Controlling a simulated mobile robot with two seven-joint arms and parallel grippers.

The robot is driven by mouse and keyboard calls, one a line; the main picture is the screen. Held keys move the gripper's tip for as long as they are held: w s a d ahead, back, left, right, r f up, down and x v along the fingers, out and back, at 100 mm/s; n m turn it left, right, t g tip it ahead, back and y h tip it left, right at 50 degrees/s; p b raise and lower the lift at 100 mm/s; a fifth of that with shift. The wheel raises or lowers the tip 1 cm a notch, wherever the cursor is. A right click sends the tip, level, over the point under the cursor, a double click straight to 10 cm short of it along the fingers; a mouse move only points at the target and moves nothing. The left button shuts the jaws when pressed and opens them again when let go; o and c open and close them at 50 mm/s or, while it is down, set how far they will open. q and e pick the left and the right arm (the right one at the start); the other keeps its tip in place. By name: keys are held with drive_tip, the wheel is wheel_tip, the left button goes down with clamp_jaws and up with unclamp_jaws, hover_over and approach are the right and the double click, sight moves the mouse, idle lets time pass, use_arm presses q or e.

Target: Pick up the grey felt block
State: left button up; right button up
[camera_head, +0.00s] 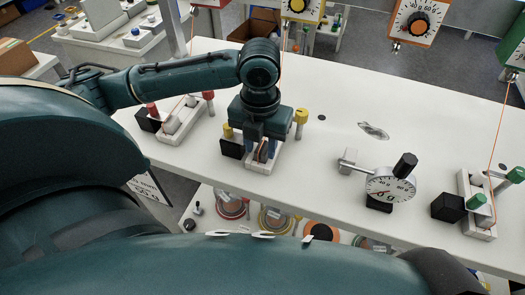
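Small grey blocks lie in the white holders: one in the left holder (170,127), and a grey piece (478,180) in the right holder. I cannot tell which is felt. My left gripper (262,155) points down over the middle white holder (264,166). Its two fingers stand apart on either side of a small brownish-grey piece in that holder. Whether they press on it is too small to tell. The gripper hides most of this holder. My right gripper is not in view.
Black blocks (232,147) stand by the holders, with red, yellow and green knobs around them. A round dial gauge (390,186) with a black knob stands right of the middle. Coloured dial boxes (416,20) hang above the white table (330,105). An orange cord runs to the right holder.

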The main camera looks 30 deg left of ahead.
use_arm(q)
drive_tip(key=shift+f, duration=0.45)
drive_tip(key=c, duration=0.7)
